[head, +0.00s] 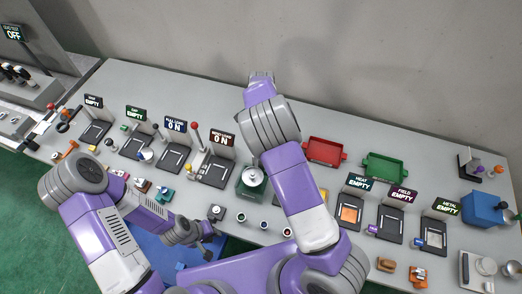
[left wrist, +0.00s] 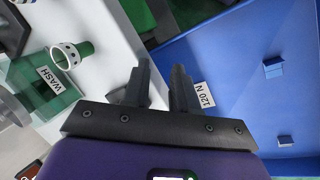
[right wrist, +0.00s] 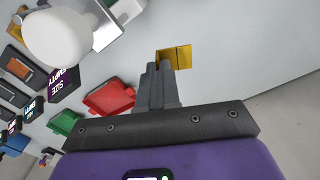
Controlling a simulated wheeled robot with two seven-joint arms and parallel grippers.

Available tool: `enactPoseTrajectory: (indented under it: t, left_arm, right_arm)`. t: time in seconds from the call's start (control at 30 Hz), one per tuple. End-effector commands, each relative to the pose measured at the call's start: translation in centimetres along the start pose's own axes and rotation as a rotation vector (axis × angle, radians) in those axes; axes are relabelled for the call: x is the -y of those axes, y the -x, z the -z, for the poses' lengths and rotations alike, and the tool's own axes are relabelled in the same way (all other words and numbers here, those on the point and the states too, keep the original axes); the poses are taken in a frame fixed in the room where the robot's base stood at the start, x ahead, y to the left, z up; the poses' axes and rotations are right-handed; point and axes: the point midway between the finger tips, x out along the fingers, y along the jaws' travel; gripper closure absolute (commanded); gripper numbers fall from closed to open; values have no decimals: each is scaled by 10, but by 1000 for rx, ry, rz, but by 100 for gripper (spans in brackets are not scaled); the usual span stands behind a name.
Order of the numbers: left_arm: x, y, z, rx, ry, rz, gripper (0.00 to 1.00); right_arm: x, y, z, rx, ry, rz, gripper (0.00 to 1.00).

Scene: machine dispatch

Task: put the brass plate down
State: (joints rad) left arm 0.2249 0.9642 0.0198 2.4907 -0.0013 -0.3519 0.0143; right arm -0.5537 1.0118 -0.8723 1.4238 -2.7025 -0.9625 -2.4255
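In the right wrist view, the brass plate (right wrist: 174,58) is a small yellow square at the tips of my right gripper (right wrist: 158,66). The right fingers are close together and look shut on its edge. In the head view, my right gripper (head: 261,77) reaches to the back of the table near the wall; the plate is hidden there.
A red tray (head: 324,152) and a green tray (head: 385,168) stand right of my right arm. Black pads with signs line the table on both sides. A green wash box (head: 250,189) stands mid-table. The blue tray (head: 165,252) lies at the front.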

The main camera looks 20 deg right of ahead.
Motion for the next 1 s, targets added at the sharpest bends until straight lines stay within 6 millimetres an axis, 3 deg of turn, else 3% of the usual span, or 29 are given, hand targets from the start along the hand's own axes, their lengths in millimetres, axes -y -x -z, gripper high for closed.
enactPoseTrajectory:
  t: [0.1,0.4,1.0]
  left_arm:
    - [0,1,0,0,0,0,72]
    - [-2,5,0,0,0,0,72]
    - [-5,13,-1,0,0,0,72]
  right_arm:
    - [-2,-35,0,2,-2,-6,100]
    - [-1,-109,0,1,-1,-3,100]
    - [0,-167,0,0,-1,1,100]
